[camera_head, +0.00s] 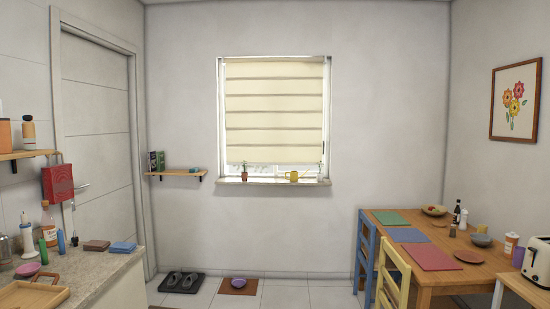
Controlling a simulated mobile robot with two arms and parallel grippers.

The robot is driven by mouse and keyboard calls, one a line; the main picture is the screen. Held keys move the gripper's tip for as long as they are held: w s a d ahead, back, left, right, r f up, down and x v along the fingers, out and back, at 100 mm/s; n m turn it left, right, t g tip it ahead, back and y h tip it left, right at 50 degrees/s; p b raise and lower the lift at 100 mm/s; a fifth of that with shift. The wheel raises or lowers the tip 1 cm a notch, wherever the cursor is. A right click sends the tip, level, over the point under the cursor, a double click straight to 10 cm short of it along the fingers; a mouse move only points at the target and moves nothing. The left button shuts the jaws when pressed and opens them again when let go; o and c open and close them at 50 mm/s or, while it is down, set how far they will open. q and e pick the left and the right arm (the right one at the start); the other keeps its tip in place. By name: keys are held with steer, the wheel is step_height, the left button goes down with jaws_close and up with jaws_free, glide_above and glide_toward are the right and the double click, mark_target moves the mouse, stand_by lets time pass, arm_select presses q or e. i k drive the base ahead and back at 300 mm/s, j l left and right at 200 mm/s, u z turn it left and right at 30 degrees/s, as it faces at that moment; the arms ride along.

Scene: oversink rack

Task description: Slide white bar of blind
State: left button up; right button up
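A cream roman blind (274,108) hangs in the window on the far wall. It has several horizontal folds and covers most of the glass. Its bottom edge hangs a little above the window sill (260,181), with a narrow strip of glass showing below. A thin pale vertical strip (326,110) runs along the right side of the blind; I cannot tell whether it is the white bar or part of the frame. Neither of my grippers is in view.
A plant and a yellow watering can (291,176) stand on the sill. A wall shelf (177,173) is left of the window. A counter (92,268) is at the left, a wooden table (462,278) with chairs at the right.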

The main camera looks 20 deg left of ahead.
mark_target(254, 154)
steer(key=i+j+u, duration=0.4)
steer(key=i, duration=0.55)
steer(key=i+u, duration=0.4)
steer(key=i, duration=2.85)
